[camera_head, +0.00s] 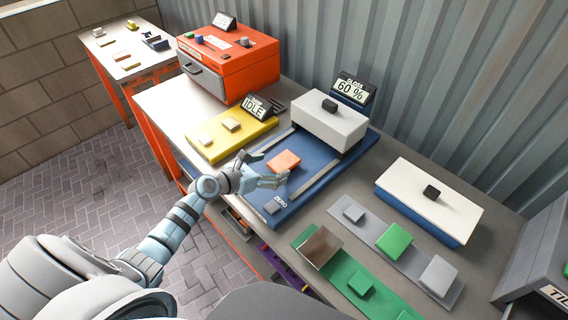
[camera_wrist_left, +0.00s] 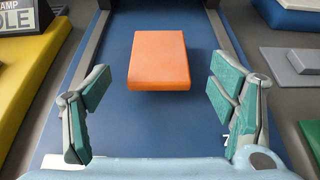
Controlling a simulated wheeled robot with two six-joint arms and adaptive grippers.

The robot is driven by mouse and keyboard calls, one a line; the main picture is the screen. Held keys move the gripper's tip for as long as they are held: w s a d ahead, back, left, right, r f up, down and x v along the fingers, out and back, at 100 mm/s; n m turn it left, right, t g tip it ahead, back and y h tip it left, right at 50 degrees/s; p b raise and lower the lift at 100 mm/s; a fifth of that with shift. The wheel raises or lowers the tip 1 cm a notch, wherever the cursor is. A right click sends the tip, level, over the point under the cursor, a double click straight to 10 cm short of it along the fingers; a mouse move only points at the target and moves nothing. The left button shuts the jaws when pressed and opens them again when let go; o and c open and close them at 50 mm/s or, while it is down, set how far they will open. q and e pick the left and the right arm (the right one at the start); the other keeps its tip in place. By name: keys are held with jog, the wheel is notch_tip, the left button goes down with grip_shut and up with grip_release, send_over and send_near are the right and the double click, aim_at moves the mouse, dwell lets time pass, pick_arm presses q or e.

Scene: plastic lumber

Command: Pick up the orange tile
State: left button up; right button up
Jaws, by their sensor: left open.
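The orange tile (camera_head: 284,161) lies flat on the blue bed of a machine (camera_head: 318,184) on the workbench. In the left wrist view the orange tile (camera_wrist_left: 159,59) sits ahead of and between the fingers, apart from both. My left gripper (camera_head: 268,172) is open and empty, just in front of the tile on the robot's side. Its two fingers with green pads (camera_wrist_left: 165,105) stand wide apart in the left wrist view. My right gripper is not in view.
A white block with a black knob (camera_head: 328,124) stands behind the tile. A yellow plate (camera_head: 230,136) lies to the left. Grey and green plates with tiles (camera_head: 394,238) lie to the right. An orange machine (camera_head: 240,65) stands at the far left end.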

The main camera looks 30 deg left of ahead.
aim_at(283, 162)
pick_arm(q)
jog(key=x, duration=0.3)
jog(key=shift+w+r+b, duration=0.1)
jog(key=shift+w+b, duration=0.25)
jog(key=c, duration=1.4)
